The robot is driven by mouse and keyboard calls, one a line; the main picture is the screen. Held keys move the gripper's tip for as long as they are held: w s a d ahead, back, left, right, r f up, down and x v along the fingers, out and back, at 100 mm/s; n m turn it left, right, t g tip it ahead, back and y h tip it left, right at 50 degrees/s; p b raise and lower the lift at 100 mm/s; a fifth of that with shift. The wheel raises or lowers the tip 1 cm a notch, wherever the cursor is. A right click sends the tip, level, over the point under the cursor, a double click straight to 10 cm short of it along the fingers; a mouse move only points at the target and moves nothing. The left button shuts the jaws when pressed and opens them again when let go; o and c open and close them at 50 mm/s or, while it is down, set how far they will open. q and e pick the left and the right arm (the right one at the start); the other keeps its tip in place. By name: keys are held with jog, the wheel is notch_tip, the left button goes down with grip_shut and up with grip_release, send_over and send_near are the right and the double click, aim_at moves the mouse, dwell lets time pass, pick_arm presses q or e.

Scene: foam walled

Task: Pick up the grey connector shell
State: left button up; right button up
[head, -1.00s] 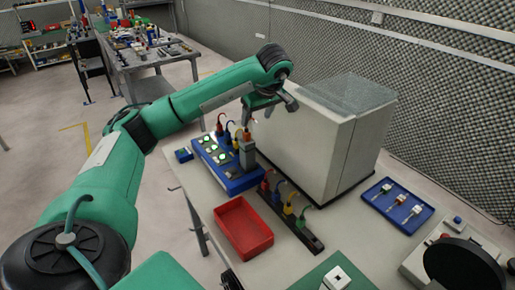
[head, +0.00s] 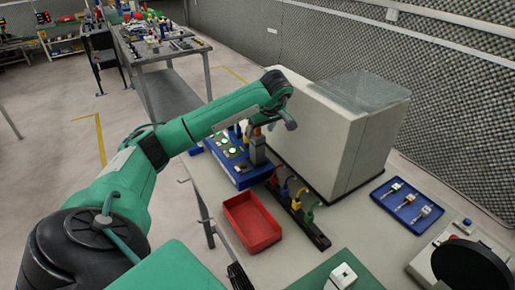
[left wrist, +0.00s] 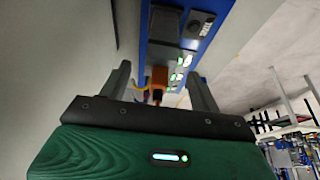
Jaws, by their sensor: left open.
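The grey connector shell (head: 257,152) stands upright at the near right end of the blue panel box (head: 240,178), with an orange part (head: 257,132) on its top. My left gripper (head: 258,126) reaches in from the left and is just above it, open. In the left wrist view, the two fingers of my left gripper (left wrist: 160,88) are spread apart with the orange part (left wrist: 158,76) between them. The grey shell cannot be made out clearly there. The panel box (left wrist: 183,48) with green lights shows beyond the fingers. My right gripper is not in view.
A large pale cabinet (head: 335,135) stands close to the right of the gripper. A black strip (head: 305,222) with several coloured plugs, a red bin (head: 252,222) and a blue tray (head: 408,205) with small parts are on the table. Bare tabletop lies between strip and tray.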

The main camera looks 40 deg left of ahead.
aim_at(259, 134)
pick_arm(q)
jog(key=p+x, duration=0.1)
jog(key=x, duration=0.2)
jog(key=shift+s+f, duration=0.1)
jog(key=shift+a+f, duration=0.15)
jog(key=shift+f, duration=0.2)
grip_shut()
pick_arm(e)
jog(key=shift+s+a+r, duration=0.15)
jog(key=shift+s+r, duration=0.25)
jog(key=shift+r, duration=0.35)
pick_arm(q)
jog(key=shift+r, duration=0.1)
